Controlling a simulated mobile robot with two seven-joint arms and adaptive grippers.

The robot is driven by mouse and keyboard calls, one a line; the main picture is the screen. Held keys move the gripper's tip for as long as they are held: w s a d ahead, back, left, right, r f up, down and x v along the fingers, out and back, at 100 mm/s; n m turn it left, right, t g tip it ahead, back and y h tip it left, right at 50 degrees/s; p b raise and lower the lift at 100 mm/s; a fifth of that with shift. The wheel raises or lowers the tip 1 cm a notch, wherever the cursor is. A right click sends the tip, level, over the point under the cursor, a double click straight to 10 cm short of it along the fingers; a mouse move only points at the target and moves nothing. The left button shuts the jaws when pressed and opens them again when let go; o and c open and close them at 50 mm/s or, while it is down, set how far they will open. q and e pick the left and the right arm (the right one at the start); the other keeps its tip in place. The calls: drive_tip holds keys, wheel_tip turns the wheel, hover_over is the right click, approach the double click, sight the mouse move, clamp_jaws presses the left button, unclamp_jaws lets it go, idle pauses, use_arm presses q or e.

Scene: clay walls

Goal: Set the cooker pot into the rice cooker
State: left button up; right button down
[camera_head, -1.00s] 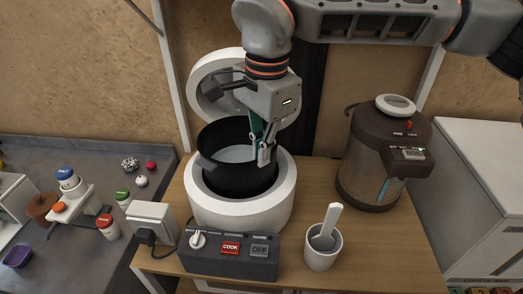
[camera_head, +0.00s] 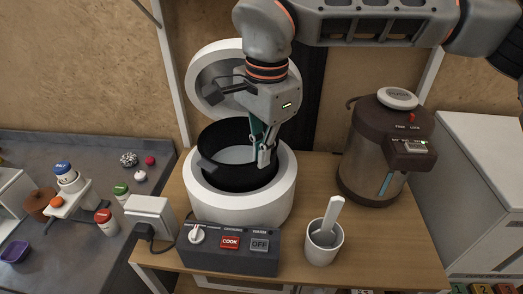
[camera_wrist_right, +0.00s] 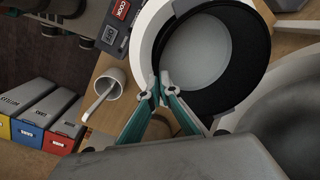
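The black cooker pot (camera_head: 238,178) has a pale grey inner bottom. It is partly inside the white rice cooker (camera_head: 238,208), its rim standing above the cooker's opening. The cooker's lid (camera_head: 215,72) is open and tilted back. My right gripper (camera_head: 265,158) is shut on the pot's right rim. In the right wrist view, its fingertips (camera_wrist_right: 158,84) pinch the rim of the pot (camera_wrist_right: 245,65), with the white cooker body (camera_wrist_right: 146,35) around it. The pot's lower part is hidden inside the cooker. My left gripper is not in view.
A control box (camera_head: 228,248) with COOK and OFF buttons sits in front of the cooker. A white cup with a utensil (camera_head: 323,243) stands at the right front, a brown water dispenser (camera_head: 375,155) behind it. A white socket box (camera_head: 150,215) is at the left.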

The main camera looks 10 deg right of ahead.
sight(262, 179)
drive_tip(key=shift+f, duration=0.3)
idle(0.5)
drive_tip(key=shift+f+b, duration=0.6)
drive_tip(key=shift+f, duration=0.5)
drive_tip(key=shift+f+b, duration=0.4)
drive_tip(key=shift+f, duration=0.3)
idle(0.4)
drive_tip(key=c, duration=2.2)
unclamp_jaws()
drive_tip(key=shift+f, duration=0.15)
drive_tip(key=r, duration=1.2)
drive_tip(key=shift+s+d+r, duration=0.15)
drive_tip(key=shift+s+d, duration=0.1)
drive_tip(key=shift+s, duration=0.1)
